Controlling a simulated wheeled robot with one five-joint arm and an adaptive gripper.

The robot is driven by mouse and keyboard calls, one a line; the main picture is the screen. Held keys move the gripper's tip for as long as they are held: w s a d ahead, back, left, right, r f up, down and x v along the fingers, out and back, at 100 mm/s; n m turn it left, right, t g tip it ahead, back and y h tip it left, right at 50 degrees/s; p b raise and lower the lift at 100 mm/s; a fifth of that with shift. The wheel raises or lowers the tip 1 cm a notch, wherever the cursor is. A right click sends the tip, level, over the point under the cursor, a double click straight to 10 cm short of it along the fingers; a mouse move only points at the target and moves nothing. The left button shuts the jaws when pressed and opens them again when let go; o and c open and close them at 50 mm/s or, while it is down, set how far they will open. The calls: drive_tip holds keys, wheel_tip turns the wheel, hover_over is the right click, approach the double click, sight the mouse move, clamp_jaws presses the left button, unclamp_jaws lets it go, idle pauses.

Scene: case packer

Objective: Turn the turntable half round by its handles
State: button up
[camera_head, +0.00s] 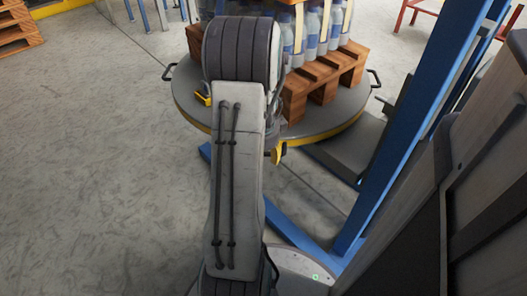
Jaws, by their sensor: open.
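The turntable (182,92) is a round grey platform with a yellow edge, at the top middle of the head view. One black loop handle (168,72) sticks out from its left rim, and another handle (375,78) from its right rim. My raised arm hides the middle of the turntable and part of its front edge. My gripper (277,152) is mostly hidden behind my arm. Yellow and black parts that appear to belong to it show on both sides of the arm, over the turntable's front. It seems to be open, apart from both visible handles.
A wooden pallet (326,78) loaded with wrapped bottles (313,32) stands on the turntable. A blue steel post (408,130) rises at the right, with blue floor beams at its foot. More pallets (14,28) lie at the far left. The grey floor at the left is clear.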

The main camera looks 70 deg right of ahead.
wheel_tip(320, 180, up, 12)
drive_tip(key=a, duration=0.2)
drive_tip(key=shift+s+f, duration=0.15)
drive_tip(key=shift+s, duration=0.2)
drive_tip(key=shift+a, duration=0.1)
idle(0.6)
